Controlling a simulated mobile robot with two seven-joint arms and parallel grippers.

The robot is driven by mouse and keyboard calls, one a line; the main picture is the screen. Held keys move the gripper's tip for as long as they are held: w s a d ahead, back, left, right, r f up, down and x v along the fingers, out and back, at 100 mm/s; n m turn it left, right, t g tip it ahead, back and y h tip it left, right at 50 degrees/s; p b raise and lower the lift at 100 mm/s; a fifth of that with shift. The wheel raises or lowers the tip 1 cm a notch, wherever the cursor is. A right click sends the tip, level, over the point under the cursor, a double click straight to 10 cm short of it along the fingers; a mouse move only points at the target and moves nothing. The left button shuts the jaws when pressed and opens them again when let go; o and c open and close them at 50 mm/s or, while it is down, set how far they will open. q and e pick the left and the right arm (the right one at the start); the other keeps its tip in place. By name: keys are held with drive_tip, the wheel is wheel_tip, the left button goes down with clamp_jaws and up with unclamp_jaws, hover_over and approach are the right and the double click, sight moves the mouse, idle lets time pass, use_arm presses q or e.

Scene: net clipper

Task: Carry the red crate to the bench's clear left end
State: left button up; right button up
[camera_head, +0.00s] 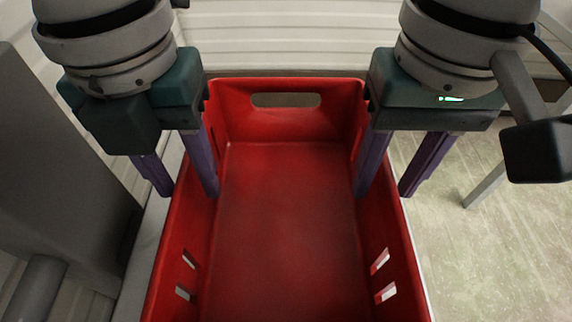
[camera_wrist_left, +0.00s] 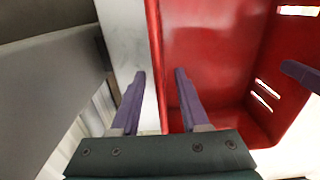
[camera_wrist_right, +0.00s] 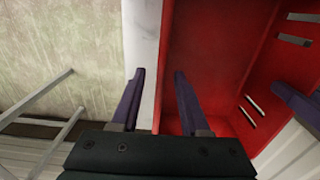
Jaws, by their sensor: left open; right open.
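The red crate (camera_head: 280,230) is empty and sits upright below me in the head view, with a slot in its far wall and smaller slots in its side walls. My left gripper (camera_head: 186,190) is open over the crate's left wall, one finger inside and one outside. The left wrist view shows that wall's rim (camera_wrist_left: 154,50) between the fingers (camera_wrist_left: 160,74). My right gripper (camera_head: 386,190) is open over the right wall in the same way. The right wrist view shows the rim (camera_wrist_right: 164,45) between its fingers (camera_wrist_right: 159,74). Neither gripper is closed on the wall.
The pale bench top (camera_wrist_left: 124,40) shows as a narrow strip beside the crate. A large grey block (camera_head: 55,160) stands to the left in the head view. Open floor (camera_head: 480,225) and pale legs or rails (camera_wrist_right: 45,95) lie on the other side. A white slatted wall (camera_head: 285,35) is behind.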

use_arm(q)
drive_tip(key=shift+f, duration=2.15)
use_arm(e)
hover_over(361, 227)
drive_tip(key=shift+w+d+f, duration=0.1)
drive_tip(key=shift+w+f, duration=0.05)
drive_tip(key=shift+f, duration=0.9)
drive_tip(key=shift+w+d+f, duration=0.1)
drive_tip(key=shift+w+f, duration=0.05)
drive_tip(key=shift+f, duration=0.9)
use_arm(q)
clamp_jaws()
use_arm(e)
clamp_jaws()
use_arm(q)
drive_tip(key=shift+r, duration=0.1)
